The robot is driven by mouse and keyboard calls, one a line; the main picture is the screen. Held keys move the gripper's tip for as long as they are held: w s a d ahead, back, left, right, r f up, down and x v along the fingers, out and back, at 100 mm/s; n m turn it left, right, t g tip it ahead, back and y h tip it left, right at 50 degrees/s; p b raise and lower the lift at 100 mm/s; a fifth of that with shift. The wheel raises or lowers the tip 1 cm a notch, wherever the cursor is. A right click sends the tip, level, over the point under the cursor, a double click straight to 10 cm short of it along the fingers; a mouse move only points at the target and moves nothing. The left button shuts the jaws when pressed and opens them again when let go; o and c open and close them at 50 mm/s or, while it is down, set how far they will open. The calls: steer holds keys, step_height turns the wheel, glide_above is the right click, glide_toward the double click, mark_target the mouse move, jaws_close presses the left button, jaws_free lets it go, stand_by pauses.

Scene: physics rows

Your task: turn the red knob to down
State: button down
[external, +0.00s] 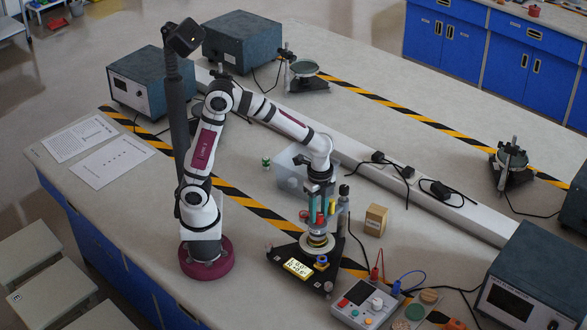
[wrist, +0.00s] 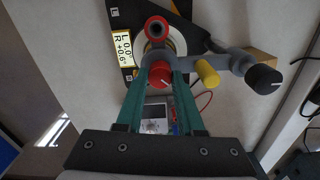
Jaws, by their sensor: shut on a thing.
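The red knob (wrist: 160,75) sits on a grey fitting above a dark instrument base (external: 282,252). A pale pointer line on its face seems to slant toward the lower right in the wrist view. My gripper (wrist: 161,80) has its two teal fingers on either side of the red knob, shut on it. In the external view my gripper (external: 320,212) points down over the instrument, and the red knob (external: 320,218) shows between the fingers. A yellow knob (wrist: 207,73) and a black knob (wrist: 263,78) stand to the right on the same fitting.
The instrument's yellow display (external: 298,267) faces front. A cardboard box (external: 375,220) stands to its right, a clear bin (external: 290,165) behind. A grey control box (external: 365,303) with cables is at front right. Bench space at left holds paper sheets (external: 112,160).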

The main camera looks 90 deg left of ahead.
mark_target(318, 215)
steer(key=m, duration=1)
steer(key=shift+m, duration=2.5)
steer(key=c, duration=0.5)
jaws_free()
step_height(318, 215, up, 16)
steer(key=shift+f, duration=0.1)
